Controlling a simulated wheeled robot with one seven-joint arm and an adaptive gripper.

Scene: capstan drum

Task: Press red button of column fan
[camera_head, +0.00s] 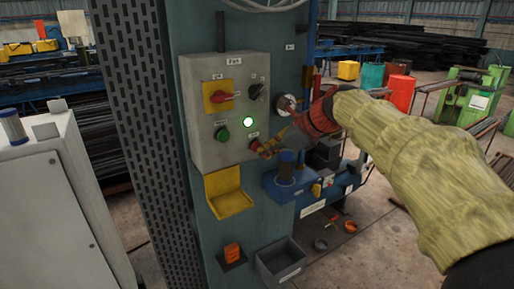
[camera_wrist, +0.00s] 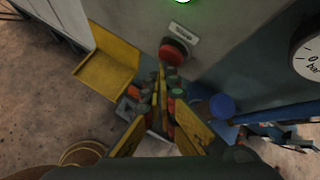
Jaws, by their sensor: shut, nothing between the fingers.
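The fan control box (camera_head: 210,110) is a grey panel on a blue-green column. Its red button (camera_head: 254,144) is at the lower right, below a lit green lamp (camera_head: 248,122). The red button also shows in the wrist view (camera_wrist: 175,52), under a small white label. My gripper (camera_head: 264,151) is just right of and slightly below the red button in the head view. In the wrist view my gripper (camera_wrist: 162,72) is shut and empty, its yellow fingers together with the tips just below the button. I cannot tell whether the tips touch it.
A green button (camera_head: 222,134), a red-and-yellow rotary switch (camera_head: 220,97) and a black knob (camera_head: 256,91) share the panel. A pressure gauge (camera_wrist: 307,56) is to the right. A yellow tray (camera_head: 228,192) juts out below the box. A blue-capped item (camera_wrist: 222,105) stands right of my fingers.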

